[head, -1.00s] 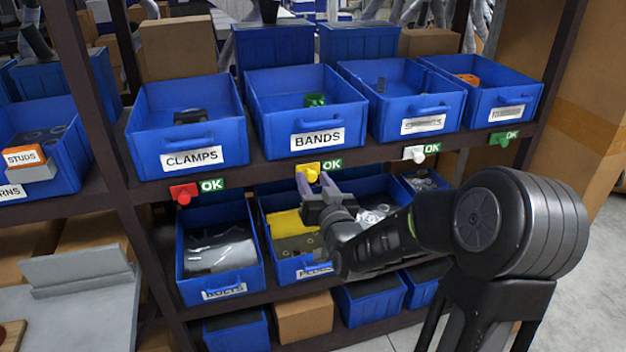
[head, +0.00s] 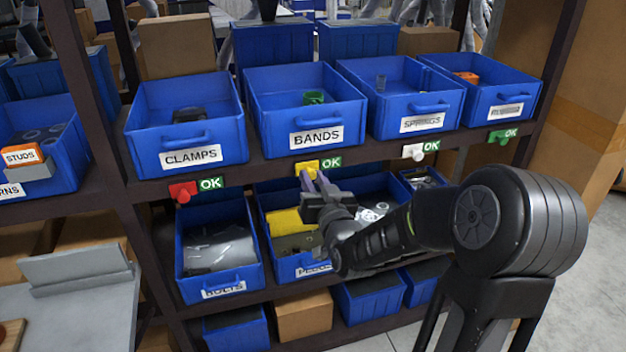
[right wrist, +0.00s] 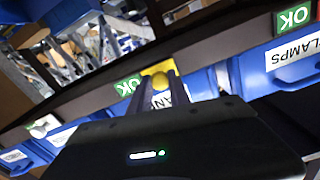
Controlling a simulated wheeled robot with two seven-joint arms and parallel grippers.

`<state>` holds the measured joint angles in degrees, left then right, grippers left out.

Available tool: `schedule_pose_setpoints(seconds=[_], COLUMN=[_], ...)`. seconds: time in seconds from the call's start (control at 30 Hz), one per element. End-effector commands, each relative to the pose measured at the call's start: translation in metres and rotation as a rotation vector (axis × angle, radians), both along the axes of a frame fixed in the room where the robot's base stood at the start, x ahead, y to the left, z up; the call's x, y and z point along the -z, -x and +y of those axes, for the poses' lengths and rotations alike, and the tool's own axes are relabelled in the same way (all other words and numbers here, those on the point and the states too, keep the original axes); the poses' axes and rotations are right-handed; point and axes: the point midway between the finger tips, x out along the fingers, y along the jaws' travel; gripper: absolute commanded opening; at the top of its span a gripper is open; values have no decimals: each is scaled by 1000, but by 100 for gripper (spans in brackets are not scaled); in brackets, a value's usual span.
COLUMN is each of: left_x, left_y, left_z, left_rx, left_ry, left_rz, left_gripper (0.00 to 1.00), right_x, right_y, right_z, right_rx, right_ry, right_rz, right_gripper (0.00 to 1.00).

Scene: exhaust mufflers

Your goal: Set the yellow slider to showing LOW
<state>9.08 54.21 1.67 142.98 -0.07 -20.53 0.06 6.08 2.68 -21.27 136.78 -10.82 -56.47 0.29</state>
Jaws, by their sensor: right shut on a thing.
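The yellow slider (head: 304,166) sits on the shelf edge below the BANDS bin, and the green sign (head: 331,162) to its right reads OK. My right gripper (head: 312,181) reaches up to the slider from below right and is shut on its knob. In the right wrist view the round yellow knob (right wrist: 160,80) sits between the two fingers, with the yellow plate behind it. The sign beside it reads OK in that view too. The fingers partly hide the knob in the head view. My left gripper is not in view.
A red slider (head: 182,191), a white slider (head: 415,152) and a green slider (head: 498,138) sit along the same shelf edge, each beside an OK sign. The BANDS bin (head: 348,109) is above, and an open blue bin (head: 263,200) is just below my gripper.

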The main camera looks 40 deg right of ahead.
Motion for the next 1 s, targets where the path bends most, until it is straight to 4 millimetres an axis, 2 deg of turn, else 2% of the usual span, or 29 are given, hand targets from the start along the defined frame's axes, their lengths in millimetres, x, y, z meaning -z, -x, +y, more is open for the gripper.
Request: schedule_pose_setpoints(seconds=[0.63, 0.77, 0.9, 1.0], left_x=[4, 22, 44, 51], left_y=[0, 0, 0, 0], left_z=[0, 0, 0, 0], left_rx=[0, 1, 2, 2], left_ry=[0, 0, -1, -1], left_rz=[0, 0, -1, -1], left_gripper=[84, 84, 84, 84], right_x=[1, 5, 6, 3], right_y=[1, 7, 16, 21], right_z=[-3, -21, -48, -60], right_rx=[1, 4, 4, 2], right_ry=[0, 1, 3, 3], right_rz=[-2, -5, -8, -5], right_gripper=[0, 0, 0, 0])
